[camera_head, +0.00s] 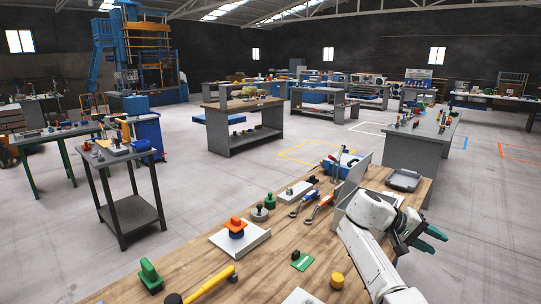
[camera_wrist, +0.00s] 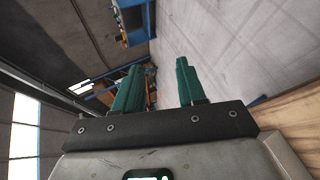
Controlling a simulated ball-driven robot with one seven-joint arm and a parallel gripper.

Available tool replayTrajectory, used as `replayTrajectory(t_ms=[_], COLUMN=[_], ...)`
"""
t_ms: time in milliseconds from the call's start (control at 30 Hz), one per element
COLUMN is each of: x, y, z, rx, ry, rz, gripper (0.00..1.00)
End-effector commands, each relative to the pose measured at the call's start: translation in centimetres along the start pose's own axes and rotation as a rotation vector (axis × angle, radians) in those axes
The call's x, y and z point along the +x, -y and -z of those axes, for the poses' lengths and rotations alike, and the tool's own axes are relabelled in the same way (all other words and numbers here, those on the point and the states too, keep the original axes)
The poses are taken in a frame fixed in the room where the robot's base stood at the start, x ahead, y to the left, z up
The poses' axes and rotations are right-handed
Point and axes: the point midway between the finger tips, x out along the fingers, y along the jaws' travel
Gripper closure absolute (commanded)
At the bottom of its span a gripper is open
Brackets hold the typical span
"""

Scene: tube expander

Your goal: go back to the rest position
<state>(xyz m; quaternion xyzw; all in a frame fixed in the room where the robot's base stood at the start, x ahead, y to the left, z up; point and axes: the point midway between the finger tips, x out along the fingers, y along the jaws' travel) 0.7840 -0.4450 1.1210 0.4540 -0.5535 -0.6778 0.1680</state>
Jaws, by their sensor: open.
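My gripper (camera_head: 432,240) is at the right of the head view, at the right edge of the wooden workbench (camera_head: 205,262). Its green fingers stick out past the bench edge over the grey floor. In the wrist view the two green fingers (camera_wrist: 156,88) stand apart with nothing between them. Behind them I see floor, wall and roof, tilted sideways. My gripper touches no object that I can see.
On the bench are a white plate with an orange and blue part (camera_head: 236,228), red-handled pliers (camera_head: 320,206), a yellow-handled hammer (camera_head: 210,284), a yellow cylinder (camera_head: 337,281) and a grey upright panel (camera_head: 352,188). A black tray (camera_head: 403,180) lies at the far right corner.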

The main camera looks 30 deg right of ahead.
Motion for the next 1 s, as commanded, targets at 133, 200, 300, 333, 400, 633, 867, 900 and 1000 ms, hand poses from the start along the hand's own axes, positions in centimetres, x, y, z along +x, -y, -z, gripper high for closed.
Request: replayTrajectory(t_ms=[133,200,300,333,400,633,867,900,1000], x=[-0.2,-0.4,-0.6,-0.7,-0.8,-0.8,-0.3,-0.2,0.0], y=[8.5,12.9,18.4,19.9,23.1,31.1,34.6,34.8,34.7], z=[-3.0,-5.1,-8.4,-9.5,-12.2,-21.8,-31.7,-33.3,-37.1], rx=[-0.057,-0.090,-0.135,-0.149,-0.179,-0.280,-0.375,-0.392,-0.429], ry=[-0.057,-0.086,-0.124,-0.135,-0.159,-0.229,-0.296,-0.309,-0.339], rz=[0.137,0.220,0.336,0.369,0.446,0.681,0.886,0.919,0.990], gripper=[0.60,0.60,0.60,0.60,0.60,0.60,0.60,0.60,0.60])
